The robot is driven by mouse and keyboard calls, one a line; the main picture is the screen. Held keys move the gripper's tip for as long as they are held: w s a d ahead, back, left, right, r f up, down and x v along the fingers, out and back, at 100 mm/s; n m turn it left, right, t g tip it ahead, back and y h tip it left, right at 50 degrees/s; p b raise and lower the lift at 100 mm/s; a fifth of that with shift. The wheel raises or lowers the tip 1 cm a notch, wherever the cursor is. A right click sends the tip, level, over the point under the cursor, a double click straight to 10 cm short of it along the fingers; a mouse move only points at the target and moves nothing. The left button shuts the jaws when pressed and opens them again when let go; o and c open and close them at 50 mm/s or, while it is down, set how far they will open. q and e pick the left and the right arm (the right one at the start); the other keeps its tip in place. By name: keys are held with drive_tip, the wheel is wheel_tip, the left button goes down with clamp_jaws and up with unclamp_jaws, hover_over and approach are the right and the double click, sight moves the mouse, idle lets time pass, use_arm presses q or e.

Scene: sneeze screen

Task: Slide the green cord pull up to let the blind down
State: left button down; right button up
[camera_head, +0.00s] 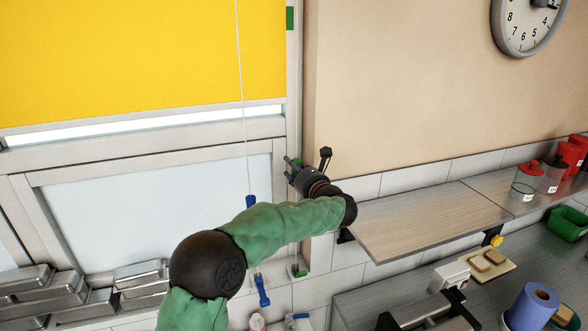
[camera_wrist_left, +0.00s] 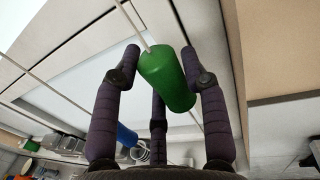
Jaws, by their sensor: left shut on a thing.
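The green cord pull (camera_wrist_left: 167,80) is a green cylinder on a thin pale cord. In the left wrist view it sits between the fingers of my left gripper (camera_wrist_left: 166,65), which is shut on it. In the head view my left gripper (camera_head: 290,167) is at the right side of the window frame, and only a bit of green shows beside its fingers. The yellow blind (camera_head: 140,60) covers the upper window; its lower edge is above the frosted pane (camera_head: 160,205). My right gripper is not in view.
A white cord (camera_head: 240,80) hangs before the blind, with a blue pull (camera_head: 250,201) on it. Another blue piece (camera_head: 262,290) hangs lower. A wooden shelf (camera_head: 430,215) juts out right of my left gripper. Metal trays (camera_head: 50,290) stand at lower left.

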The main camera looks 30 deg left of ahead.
sight(294, 159)
use_arm(q)
wheel_tip(294, 159, up, 7)
drive_tip(key=p, duration=0.3)
drive_tip(key=shift+f, duration=0.15)
drive_tip(key=c, duration=0.6)
unclamp_jaws()
drive_tip(key=shift+c, duration=0.2)
drive_tip(key=shift+f, duration=0.1)
drive_tip(key=v, duration=1.2)
drive_tip(key=shift+f, duration=0.15)
